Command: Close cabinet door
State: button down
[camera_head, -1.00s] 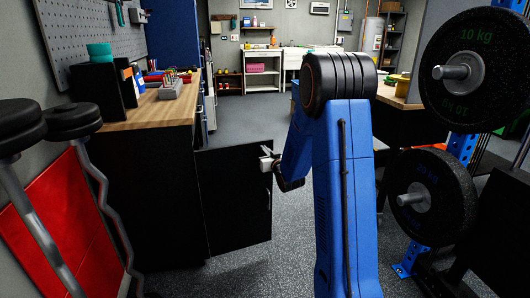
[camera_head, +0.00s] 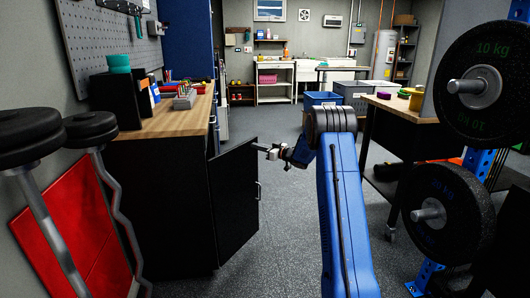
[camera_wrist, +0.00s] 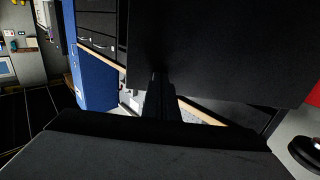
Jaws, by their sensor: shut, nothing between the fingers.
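The black cabinet door (camera_head: 232,205) stands open, jutting out from the right side of the black cabinet (camera_head: 165,205) under the wooden worktop. Its slim handle (camera_head: 258,190) is on the free edge. My gripper (camera_head: 259,148) is at the upper free edge of the door, level with its top corner. I cannot tell whether it touches the door. In the wrist view the dark fingers (camera_wrist: 159,98) show close together in front of a dark panel, with nothing seen between them. The cabinet's inside is hidden.
A barbell rack with weight plates (camera_head: 480,85) stands close at the right. Dumbbell-like weights (camera_head: 30,140) and a red panel (camera_head: 75,235) are at the left. The grey floor right of the door is clear.

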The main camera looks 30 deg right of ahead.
jog(key=w+a+n+g+y, duration=0.2)
jog(key=w+a+y, duration=0.1)
jog(key=w+a, duration=1.3)
jog(key=shift+w+n+g+y, duration=0.3)
jog(key=shift+w+n, duration=0.1)
jog(key=shift+w, duration=0.1)
